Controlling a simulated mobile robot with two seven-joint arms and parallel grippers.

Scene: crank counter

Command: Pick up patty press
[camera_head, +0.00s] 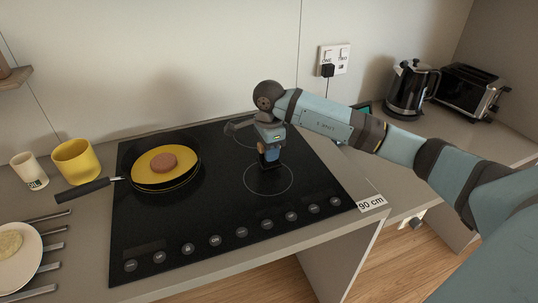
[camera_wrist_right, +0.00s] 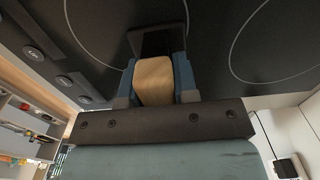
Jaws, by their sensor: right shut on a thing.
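The patty press (camera_head: 269,163) is small and dark in the head view, at the lower end of my right gripper (camera_head: 270,150), over the right part of the black cooktop. In the right wrist view its pale wooden handle (camera_wrist_right: 153,80) sits between the two blue-grey fingers of my right gripper (camera_wrist_right: 155,78), with its dark plate beyond. The right gripper is shut on the handle and points down. I cannot tell whether the press touches the glass. My left gripper is not in view.
A black frying pan (camera_head: 190,181) with a yellow inside and a brown patty (camera_head: 163,162) stands on the cooktop's (camera_head: 215,215) left. A yellow cup (camera_head: 76,163), a white cup (camera_head: 30,172) and a plate (camera_head: 14,268) are further left. A kettle (camera_head: 411,92) and toaster (camera_head: 470,92) stand back right.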

